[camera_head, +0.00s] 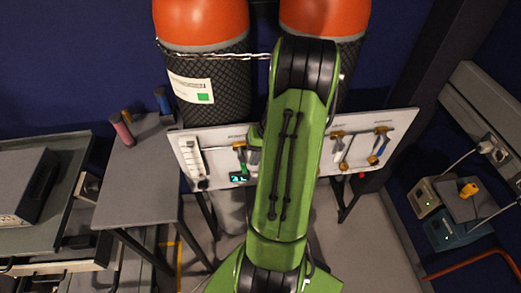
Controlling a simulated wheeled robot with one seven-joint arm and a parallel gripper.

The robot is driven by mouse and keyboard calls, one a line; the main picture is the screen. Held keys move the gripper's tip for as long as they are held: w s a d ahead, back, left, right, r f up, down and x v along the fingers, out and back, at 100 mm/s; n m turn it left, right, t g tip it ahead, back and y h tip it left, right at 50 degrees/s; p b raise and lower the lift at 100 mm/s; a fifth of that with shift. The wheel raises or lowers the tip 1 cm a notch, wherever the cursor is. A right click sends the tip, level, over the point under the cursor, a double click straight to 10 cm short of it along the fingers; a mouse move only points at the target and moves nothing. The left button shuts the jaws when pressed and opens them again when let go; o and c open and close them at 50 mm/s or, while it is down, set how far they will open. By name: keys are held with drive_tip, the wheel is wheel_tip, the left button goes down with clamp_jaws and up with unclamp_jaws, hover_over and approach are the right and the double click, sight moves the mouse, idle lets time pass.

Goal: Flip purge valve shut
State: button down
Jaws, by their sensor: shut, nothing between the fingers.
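A pale valve panel (215,143) stands in front of two gas cylinders. The labels are too small to read, so I cannot tell which is the purge valve. My green arm covers the panel's middle.
Orange-topped cylinders (200,22) in black mesh stand behind the panel, with a chain across them. A grey table (140,190) is at left, holding a red and a blue cylinder-shaped item. Boxes with cables (450,228) are at right. Some floor shows below the panel.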

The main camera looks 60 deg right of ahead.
drive_tip(key=shift+x, duration=0.9)
drive_tip(key=shift+w+a+f, duration=0.2)
drive_tip(key=shift+w+a, duration=0.2)
drive_tip(key=shift+w, duration=0.05)
